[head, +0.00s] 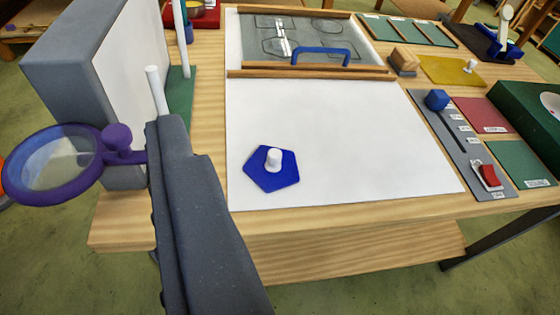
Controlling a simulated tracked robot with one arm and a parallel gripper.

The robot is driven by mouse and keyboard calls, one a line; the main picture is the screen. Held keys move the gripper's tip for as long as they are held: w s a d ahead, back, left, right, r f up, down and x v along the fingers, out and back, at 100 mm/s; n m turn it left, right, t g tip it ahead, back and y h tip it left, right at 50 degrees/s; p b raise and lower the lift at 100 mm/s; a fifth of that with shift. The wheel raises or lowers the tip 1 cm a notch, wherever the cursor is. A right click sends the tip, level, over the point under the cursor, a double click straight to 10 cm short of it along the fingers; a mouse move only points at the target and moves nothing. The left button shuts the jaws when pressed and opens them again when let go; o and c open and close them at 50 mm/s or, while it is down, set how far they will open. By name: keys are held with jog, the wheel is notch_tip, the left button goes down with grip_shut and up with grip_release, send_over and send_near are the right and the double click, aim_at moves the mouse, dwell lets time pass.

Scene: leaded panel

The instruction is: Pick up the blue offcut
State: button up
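The blue offcut (272,181) is a flat five-sided piece with a white knob (273,158) on top. It lies on the near left part of the white sheet (350,140) on the wooden bench. A dark grey part of my arm, with my gripper's end (180,135) at its top, rises from the bottom left. It is left of the offcut and apart from it in the picture. Separate fingertips cannot be made out, so I cannot tell whether the gripper is open or shut. Nothing covers the offcut.
A purple-rimmed magnifier (53,166) and a grey box (75,70) stand at left. Behind the sheet are wooden strips (300,74), a leaded panel (265,38) and a blue handle (322,52). A grey slider board (450,135) lies at right. The sheet around the offcut is clear.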

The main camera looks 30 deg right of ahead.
jog(key=w+d+f+g+p, duration=0.1)
jog(key=w+d+f+p, duration=0.3)
jog(key=w+d+f, duration=0.15)
jog(key=m+g+h+p, duration=0.1)
jog(key=g+p, duration=0.1)
jog(key=p, duration=1.1)
send_near(277, 160)
jog(key=x, duration=0.4)
jog(key=b+x, duration=0.1)
jog(key=x, duration=0.1)
jog(key=shift+d+f, duration=0.35)
jog(key=shift+a+b+x, duration=0.15)
jog(key=shift+b+x, duration=0.05)
jog(key=shift+x, duration=1.1)
jog(key=shift+a+b+x, duration=0.2)
jog(key=shift+x, duration=1.1)
jog(key=shift+w+r, duration=0.1)
jog(key=shift+r, duration=0.1)
jog(key=shift+c, duration=0.3)
jog(key=c, duration=0.9)
